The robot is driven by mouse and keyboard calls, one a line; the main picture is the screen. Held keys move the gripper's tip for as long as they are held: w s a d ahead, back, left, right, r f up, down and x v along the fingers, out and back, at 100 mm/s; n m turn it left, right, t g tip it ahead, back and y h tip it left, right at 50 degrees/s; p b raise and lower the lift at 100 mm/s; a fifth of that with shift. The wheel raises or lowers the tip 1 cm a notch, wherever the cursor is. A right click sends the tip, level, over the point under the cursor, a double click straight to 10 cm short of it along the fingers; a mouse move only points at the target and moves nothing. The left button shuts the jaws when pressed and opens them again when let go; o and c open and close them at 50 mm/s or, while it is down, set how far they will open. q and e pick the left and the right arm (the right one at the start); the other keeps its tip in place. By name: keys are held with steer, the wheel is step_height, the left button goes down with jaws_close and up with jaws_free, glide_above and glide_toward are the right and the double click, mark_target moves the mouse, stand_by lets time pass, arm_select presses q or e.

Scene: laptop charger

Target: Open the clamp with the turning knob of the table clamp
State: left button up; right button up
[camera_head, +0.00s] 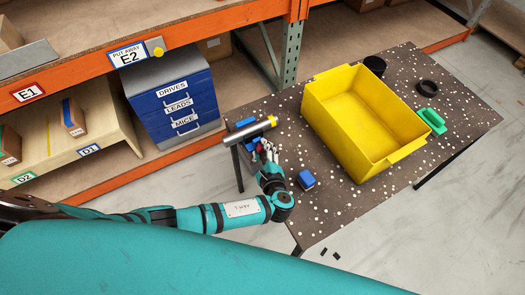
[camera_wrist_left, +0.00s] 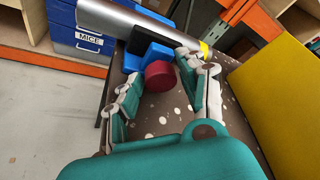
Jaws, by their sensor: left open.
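The table clamp is blue and sits at the table's left edge, partly hidden by my gripper in the head view; it shows more clearly in the left wrist view (camera_wrist_left: 150,56). Its turning knob (camera_wrist_left: 160,76) is a red cylinder. A silver tube (camera_head: 248,131) with a yellow band near one end lies at the clamp, and it also shows in the left wrist view (camera_wrist_left: 145,18). My left gripper (camera_head: 267,156) is open at the knob. In the left wrist view, its fingers (camera_wrist_left: 158,72) stand on either side of the knob; contact is unclear. My right gripper is not in view.
A large yellow bin (camera_head: 365,120) stands on the speckled dark table (camera_head: 335,205). A small blue block (camera_head: 306,180) lies right of my gripper. A black cup (camera_head: 375,65), black ring (camera_head: 427,88) and green object (camera_head: 432,120) lie beyond. Blue drawers (camera_head: 178,105) stand left.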

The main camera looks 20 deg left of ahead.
arm_select(q)
jaws_close()
steer(key=f+n+b, duration=0.1)
steer(key=b, duration=0.1)
steer(key=shift+t+b, duration=0.3)
steer(key=shift+s+r+n, duration=0.1)
steer(key=shift+r+n, duration=0.1)
steer(key=shift+n, duration=0.2)
steer(key=shift+r, duration=0.2)
jaws_free()
steer(key=v, duration=1.2)
steer(key=shift+s+a, duration=0.1)
steer(key=shift+a, duration=0.15)
